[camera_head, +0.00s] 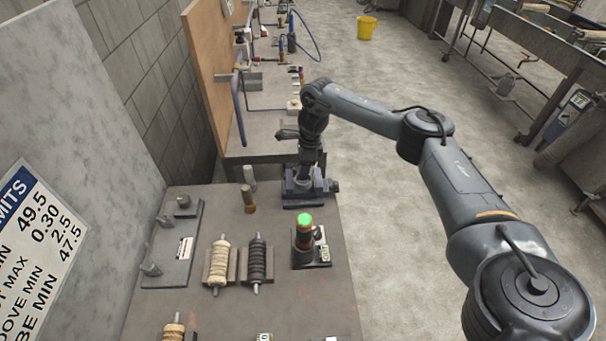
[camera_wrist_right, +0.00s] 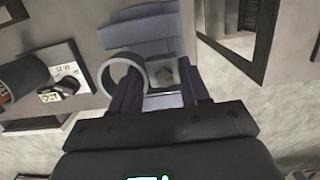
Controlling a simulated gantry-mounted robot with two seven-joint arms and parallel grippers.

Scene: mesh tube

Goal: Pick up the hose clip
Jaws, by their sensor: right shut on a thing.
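The hose clip (camera_wrist_right: 122,75) shows in the right wrist view as a grey metal ring, with a small block-like part beside it between the fingers. My right gripper (camera_wrist_right: 160,88) is shut on it, with dark purple fingers on either side. In the head view my right gripper (camera_head: 304,180) points down at the far right end of the bench, just over a blue-grey fixture (camera_head: 300,201). The clip is too small there to make out clearly. I cannot tell whether the clip still touches the fixture. My left gripper is not in view.
The bench (camera_head: 215,315) holds a green-topped post on a plate (camera_head: 304,240), a black ribbed roll (camera_head: 257,262), a beige roll (camera_head: 220,262) and a grey plate with pegs (camera_head: 172,250). A wooden board (camera_head: 205,70) stands behind.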

